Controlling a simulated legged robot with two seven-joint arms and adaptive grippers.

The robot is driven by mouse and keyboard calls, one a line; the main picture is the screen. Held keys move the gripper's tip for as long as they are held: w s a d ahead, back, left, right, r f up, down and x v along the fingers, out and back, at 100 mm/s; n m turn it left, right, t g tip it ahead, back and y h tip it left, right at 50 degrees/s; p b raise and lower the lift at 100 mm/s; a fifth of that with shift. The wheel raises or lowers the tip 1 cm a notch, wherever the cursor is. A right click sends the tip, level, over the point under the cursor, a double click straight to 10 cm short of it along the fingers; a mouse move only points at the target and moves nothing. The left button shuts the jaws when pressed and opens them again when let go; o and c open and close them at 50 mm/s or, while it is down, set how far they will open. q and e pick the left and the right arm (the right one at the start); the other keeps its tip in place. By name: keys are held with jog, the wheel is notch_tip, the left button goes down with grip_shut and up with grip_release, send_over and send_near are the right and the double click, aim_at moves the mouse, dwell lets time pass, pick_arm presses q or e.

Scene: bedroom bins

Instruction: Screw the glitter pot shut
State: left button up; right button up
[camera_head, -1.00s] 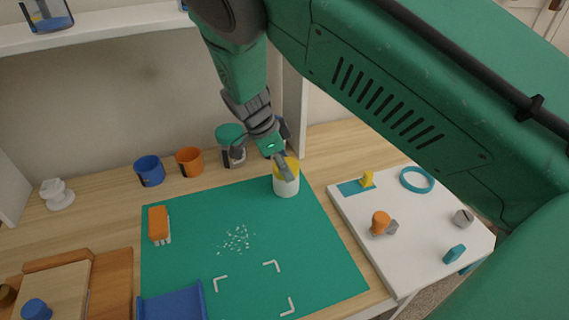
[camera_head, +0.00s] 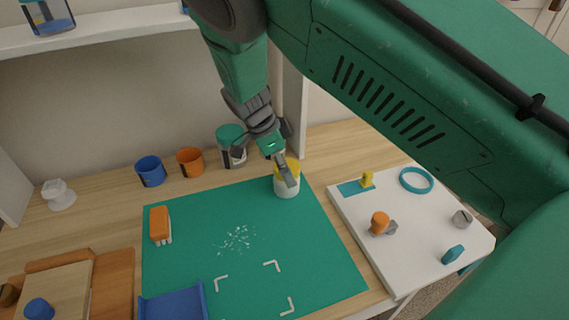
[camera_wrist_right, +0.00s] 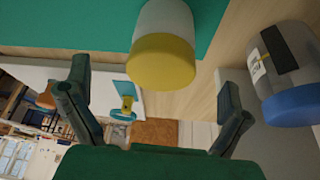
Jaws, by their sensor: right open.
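The glitter pot (camera_head: 287,190) is a white pot with a yellow lid (camera_head: 293,165), standing upright near the far right corner of the green mat (camera_head: 190,203). In the right wrist view the yellow lid (camera_wrist_right: 161,61) faces me, with the white pot (camera_wrist_right: 163,20) behind it. The lid sits on the pot; I cannot tell how tight it is. My right gripper (camera_head: 282,170) is at the lid, and a finger hides part of it. In the right wrist view my right gripper (camera_wrist_right: 154,100) has its fingers apart, with nothing between the tips. My left gripper is out of view.
A teal-lidded jar (camera_head: 231,150), an orange cup (camera_head: 189,161) and a blue cup (camera_head: 150,171) stand behind the mat. White flecks (camera_head: 237,239) lie mid-mat, near an orange brush (camera_head: 160,222) and blue tray (camera_head: 174,303). A white board (camera_head: 420,235) with small parts is right.

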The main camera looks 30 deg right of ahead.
jog(key=shift+w+a+r+p, duration=0.1)
jog(key=shift+a+r+p, duration=0.05)
jog(key=shift+r+p, duration=1.1)
jog(key=shift+a+r+p, duration=0.15)
jog(key=shift+r+p, duration=0.55)
jog(key=shift+r, duration=0.9)
